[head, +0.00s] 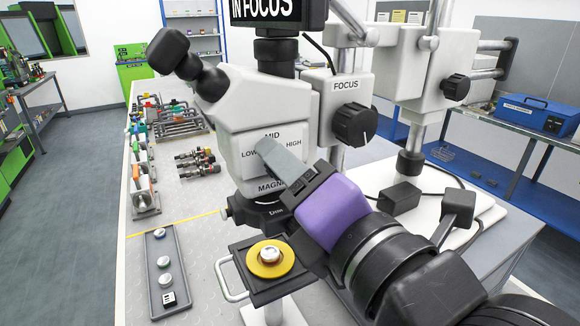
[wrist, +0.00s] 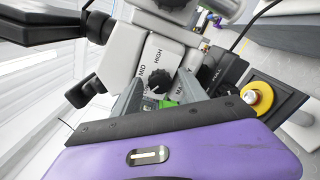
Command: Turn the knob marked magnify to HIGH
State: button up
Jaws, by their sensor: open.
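The white microscope (head: 262,105) carries a front plate (head: 250,150) marked LOW, MID, HIGH and MAGNIFY. In the head view my gripper (head: 280,163) is in front of this plate and hides the magnify knob. In the wrist view the black magnify knob (wrist: 161,79) shows beyond the fingers, near the MID and HIGH labels. Its pointer is too small to read. My gripper (wrist: 161,88) is open, with one grey finger on each side of the knob. I cannot tell whether either finger touches it.
A black focus knob (head: 355,123) is on the microscope's right side. Below is a stage (head: 240,262) with a yellow ring (head: 271,259) on it. A grey tray (head: 168,275) with small round parts lies on the bench to the left. Injectors and coloured fittings stand farther back.

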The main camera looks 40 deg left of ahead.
grip_shut()
jog(key=shift+f+m+p, duration=0.2)
jog(key=shift+m+p, duration=2.2)
jog(key=shift+m, duration=9.5)
